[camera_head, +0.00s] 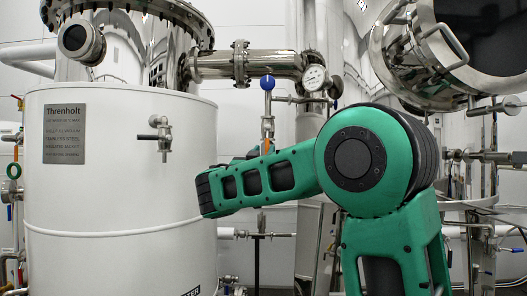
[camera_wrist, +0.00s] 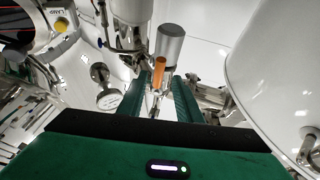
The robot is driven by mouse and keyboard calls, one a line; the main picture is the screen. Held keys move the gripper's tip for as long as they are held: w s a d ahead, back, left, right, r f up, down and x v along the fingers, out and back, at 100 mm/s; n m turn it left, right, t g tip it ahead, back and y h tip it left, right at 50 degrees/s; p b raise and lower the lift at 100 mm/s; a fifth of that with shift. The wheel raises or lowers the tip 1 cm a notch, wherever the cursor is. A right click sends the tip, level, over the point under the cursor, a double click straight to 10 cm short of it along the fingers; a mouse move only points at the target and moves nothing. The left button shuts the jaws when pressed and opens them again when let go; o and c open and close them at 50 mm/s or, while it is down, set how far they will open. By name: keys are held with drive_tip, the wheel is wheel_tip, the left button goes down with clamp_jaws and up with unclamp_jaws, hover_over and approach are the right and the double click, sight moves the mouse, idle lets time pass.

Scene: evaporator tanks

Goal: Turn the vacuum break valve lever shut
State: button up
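An orange lever (camera_wrist: 159,70) stands beside a silver cylinder (camera_wrist: 171,45) in the wrist view, near the middle. It is the only lever close to my gripper, and no label on it can be read. My gripper (camera_wrist: 162,82) has its two green fingers apart, one on each side of the lever's lower end. Whether either finger touches it cannot be told. In the head view, a small piece of the orange lever (camera_head: 266,146) shows just above my green arm, below a valve with a blue ball knob (camera_head: 267,82). My arm hides the rest and the fingertips.
A large white tank (camera_head: 120,215) with a small tap (camera_head: 160,138) stands at the left, close to my arm. A steel pipe (camera_head: 275,65) with a gauge (camera_head: 314,77) runs above. A steel vessel with an open round door (camera_head: 450,60) is at the upper right.

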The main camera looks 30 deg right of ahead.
sight(266, 147)
drive_tip(key=shift+x, duration=2.35)
clamp_jaws()
